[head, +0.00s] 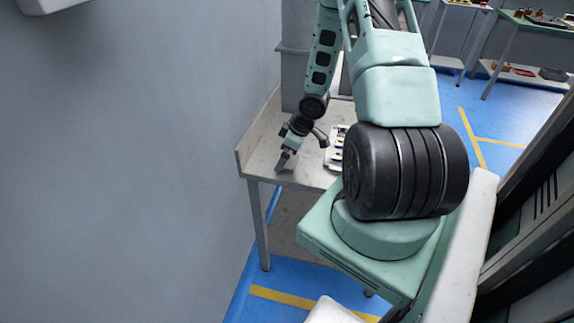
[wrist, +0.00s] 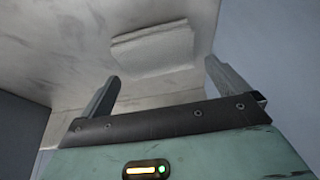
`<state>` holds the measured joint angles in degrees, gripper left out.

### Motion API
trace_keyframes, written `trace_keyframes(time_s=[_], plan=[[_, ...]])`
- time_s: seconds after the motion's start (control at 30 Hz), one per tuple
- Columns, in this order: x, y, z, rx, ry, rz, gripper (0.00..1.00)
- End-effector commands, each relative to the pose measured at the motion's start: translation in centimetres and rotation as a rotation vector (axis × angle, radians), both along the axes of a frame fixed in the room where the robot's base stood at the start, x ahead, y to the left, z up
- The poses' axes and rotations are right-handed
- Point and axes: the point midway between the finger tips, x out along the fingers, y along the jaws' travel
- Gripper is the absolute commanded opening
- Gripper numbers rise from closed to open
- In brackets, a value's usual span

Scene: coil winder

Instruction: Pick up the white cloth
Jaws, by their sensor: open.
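The white cloth (wrist: 153,50) lies flat on the pale table top in the wrist view, just beyond the fingertips and a little left of the middle between them. It looks like a folded, pale rectangle, close in colour to the table. My gripper (wrist: 161,72) is open, with its two grey fingers spread wide and nothing between them. In the head view my gripper (head: 282,163) points down near the left corner of the table. I cannot make out the cloth in the head view.
The table (head: 262,158) has a raised edge at its left, beside a grey wall (head: 130,160). A small white and dark item (head: 336,147) sits on the table to the right of my gripper. Other benches (head: 530,22) stand far back on the blue floor.

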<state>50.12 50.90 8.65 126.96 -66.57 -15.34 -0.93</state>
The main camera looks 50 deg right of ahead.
Motion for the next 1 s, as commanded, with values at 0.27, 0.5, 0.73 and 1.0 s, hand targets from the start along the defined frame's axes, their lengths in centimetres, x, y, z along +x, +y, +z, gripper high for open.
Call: trace_keyframes(time_s=[0.27, 0.5, 0.73, 1.0], plan=[[0.6, 0.2, -1.4, -0.001, -0.002, -0.001, 1.00], [0.6, 0.2, -1.4, -0.001, -0.002, -0.001, 0.67], [0.6, 0.2, -1.4, -0.001, -0.002, -0.001, 0.51], [0.6, 0.1, 0.7, -0.002, -0.004, -0.002, 0.51]])
